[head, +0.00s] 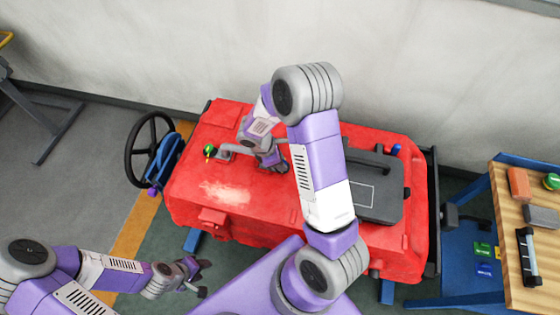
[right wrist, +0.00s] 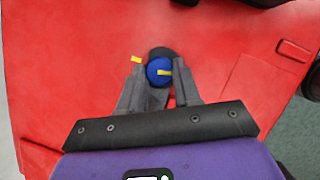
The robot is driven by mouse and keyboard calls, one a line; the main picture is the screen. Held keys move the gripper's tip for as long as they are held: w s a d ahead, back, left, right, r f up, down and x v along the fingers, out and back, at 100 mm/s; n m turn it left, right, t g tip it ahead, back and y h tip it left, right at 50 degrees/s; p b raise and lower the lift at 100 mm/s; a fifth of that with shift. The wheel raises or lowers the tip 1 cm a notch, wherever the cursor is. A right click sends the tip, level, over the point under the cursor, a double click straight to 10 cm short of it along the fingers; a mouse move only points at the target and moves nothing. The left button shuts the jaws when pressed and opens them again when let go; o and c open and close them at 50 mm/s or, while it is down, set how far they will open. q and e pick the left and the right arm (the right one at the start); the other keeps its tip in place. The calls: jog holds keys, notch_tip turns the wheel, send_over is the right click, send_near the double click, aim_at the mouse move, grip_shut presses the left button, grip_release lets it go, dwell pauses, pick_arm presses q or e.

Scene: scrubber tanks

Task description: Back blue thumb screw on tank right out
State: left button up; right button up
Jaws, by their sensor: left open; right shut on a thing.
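In the right wrist view a blue thumb screw (right wrist: 155,67) with a yellow stripe sits on a dark round base on the red tank (right wrist: 60,70). My right gripper (right wrist: 159,82) is shut on the screw, one grey finger on each side. A separate yellow mark lies on the tank, up and left of the screw; the stripe points right. In the head view the red tank (head: 250,206) stands against the wall, and my right gripper (head: 278,162) is low over its top; the held screw is hidden there. My left gripper (head: 204,278) is open and empty, in front of the tank's left end.
A green knob (head: 209,151) and a grey-black lid (head: 376,200) are on the tank top. A small blue knob (head: 397,149) shows at its back right. A black handwheel (head: 148,150) stands left. A wooden-topped bench (head: 515,260) with several small items is at right.

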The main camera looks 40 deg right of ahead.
jog(key=n, duration=0.1)
jog(key=n+t+b, duration=0.1)
jog(key=n, duration=0.2)
jog(key=shift+s+a+f+n+t+b, duration=0.2)
jog(key=shift+s+n+t+b, duration=0.1)
jog(key=shift+b, duration=0.1)
jog(key=n+t+b, duration=0.1)
jog(key=n, duration=0.1)
jog(key=n+b, duration=0.1)
jog(key=n, duration=0.1)
jog(key=shift+s+d+n+t, duration=0.1)
jog(key=shift+s+n+t, duration=0.1)
jog(key=shift+n+t, duration=0.15)
jog(key=n+t+b, duration=0.1)
jog(key=n, duration=0.2)
jog(key=shift+s+y, duration=0.1)
jog(key=shift+y, duration=0.3)
jog(key=shift+s+d+n+t+y, duration=0.15)
jog(key=shift+n+t+y, duration=0.35)
jog(key=shift+n, duration=1.05)
jog(key=o, duration=1.1)
jog(key=shift+r, duration=0.1)
jog(key=shift+c, duration=0.2)
